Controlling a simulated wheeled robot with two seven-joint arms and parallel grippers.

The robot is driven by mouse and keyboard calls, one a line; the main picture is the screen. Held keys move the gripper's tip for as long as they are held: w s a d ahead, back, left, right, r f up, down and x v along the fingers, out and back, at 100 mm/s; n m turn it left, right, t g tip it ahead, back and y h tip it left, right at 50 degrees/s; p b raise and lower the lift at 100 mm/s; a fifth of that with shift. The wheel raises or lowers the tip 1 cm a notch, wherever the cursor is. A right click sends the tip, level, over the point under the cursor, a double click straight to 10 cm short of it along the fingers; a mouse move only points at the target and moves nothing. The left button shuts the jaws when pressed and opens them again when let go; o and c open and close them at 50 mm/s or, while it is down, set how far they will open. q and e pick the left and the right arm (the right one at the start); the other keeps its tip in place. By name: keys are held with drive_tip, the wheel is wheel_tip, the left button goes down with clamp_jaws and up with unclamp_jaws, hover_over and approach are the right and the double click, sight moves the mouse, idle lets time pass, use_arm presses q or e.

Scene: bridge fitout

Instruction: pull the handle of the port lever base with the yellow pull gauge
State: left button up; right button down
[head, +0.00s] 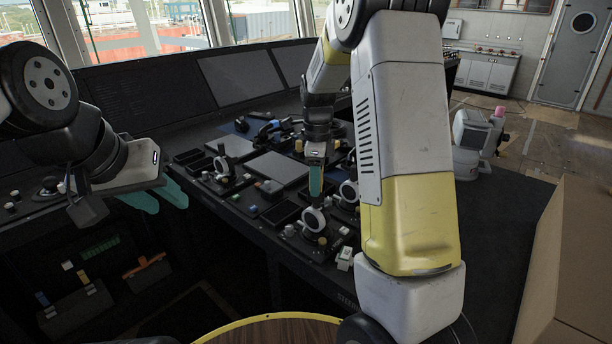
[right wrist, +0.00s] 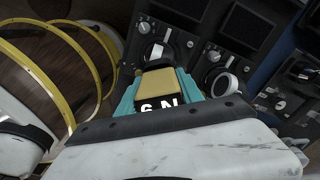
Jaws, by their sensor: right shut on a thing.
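The yellow pull gauge (right wrist: 168,84) is between the teal fingers of my right gripper (right wrist: 160,92), with "6 N" on its dark end. In the head view my right gripper (head: 316,180) points down over the console, and the gauge is mostly hidden there. I cannot tell which is the port one, nor whether the gauge touches a handle. My left gripper (head: 156,198) is open and empty, left of the console.
Dark flat panels (head: 276,168) and small knobs crowd the console around the levers. A cardboard box (head: 575,270) stands at the right. A yellow-rimmed round wooden surface (head: 275,330) is at the bottom. The console's right part (head: 490,215) is bare.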

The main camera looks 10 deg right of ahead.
drive_tip(key=shift+r, duration=3.3)
